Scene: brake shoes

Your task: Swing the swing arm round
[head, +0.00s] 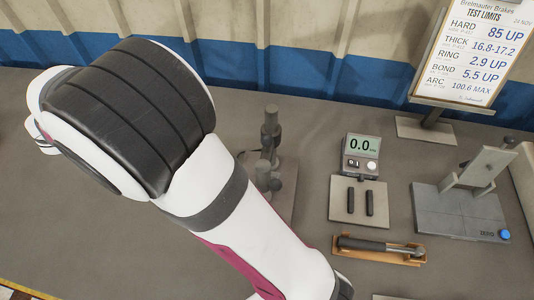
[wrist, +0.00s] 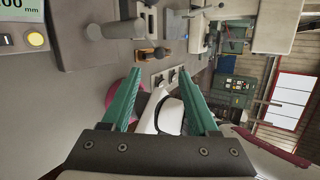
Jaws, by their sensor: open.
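My gripper (wrist: 161,72) shows in the wrist view with two green fingers spread apart and nothing between their tips. It is out of sight in the head view, where my arm fills the left and middle. A grey fixture with upright posts (head: 271,128) stands just right of my arm, which hides part of it. In the wrist view a grey cylindrical piece (wrist: 112,30) sticks out over a dark plate (wrist: 82,50), beyond the left fingertip and apart from it. I cannot tell for certain which part is the swing arm.
A meter reading 0.0 (head: 361,146) sits behind a plate with two dark bars (head: 345,205). A dark-handled tool lies in a wooden cradle (head: 352,254). A grey angled fixture (head: 450,211) and the test limits board (head: 475,45) stand at right. Bare bench (head: 395,165) lies between them.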

